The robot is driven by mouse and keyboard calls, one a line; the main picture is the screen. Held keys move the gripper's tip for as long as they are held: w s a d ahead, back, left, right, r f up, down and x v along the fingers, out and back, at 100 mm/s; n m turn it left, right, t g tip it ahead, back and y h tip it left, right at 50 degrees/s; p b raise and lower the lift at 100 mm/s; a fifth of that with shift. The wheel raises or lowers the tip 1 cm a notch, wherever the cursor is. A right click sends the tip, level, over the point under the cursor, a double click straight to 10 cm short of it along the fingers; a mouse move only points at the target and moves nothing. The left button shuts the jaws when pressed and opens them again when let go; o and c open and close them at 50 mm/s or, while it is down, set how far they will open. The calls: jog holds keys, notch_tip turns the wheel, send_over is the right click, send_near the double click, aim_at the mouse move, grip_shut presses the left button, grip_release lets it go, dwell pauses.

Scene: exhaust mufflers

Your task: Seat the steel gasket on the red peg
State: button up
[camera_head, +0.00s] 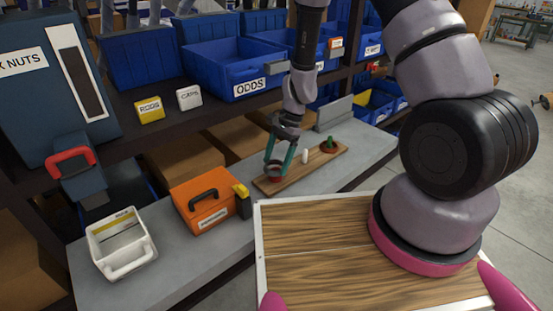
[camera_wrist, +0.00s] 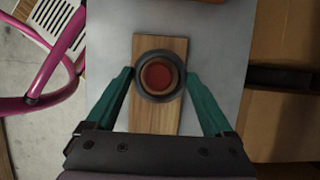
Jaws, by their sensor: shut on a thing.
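The steel gasket is a dark grey ring (camera_wrist: 158,99) between my gripper's (camera_head: 279,166) two teal fingertips, which are shut on its outer sides. In the wrist view the red peg (camera_wrist: 158,76) shows as a round red face inside the ring's opening, roughly centred. In the head view the red of the peg (camera_head: 275,179) shows just below the fingertips, at the near left end of a wooden board (camera_head: 295,171). The ring lies flat over or around the peg; I cannot tell how far down it sits.
The board also carries a white peg (camera_head: 305,156) and a green peg (camera_head: 329,143) with a reddish base. An orange case (camera_head: 209,201) and a white bin (camera_head: 121,243) stand to the left on the grey bench. Blue bins (camera_head: 225,67) line the shelf behind.

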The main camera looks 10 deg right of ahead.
aim_at(276, 169)
jog(key=shift+f, duration=1.8)
jog(key=o, duration=1.1)
jog(key=v, duration=1)
jog(key=shift+w+d+r, duration=0.15)
jog(key=shift+d+r, duration=0.05)
jog(key=shift+r, duration=0.15)
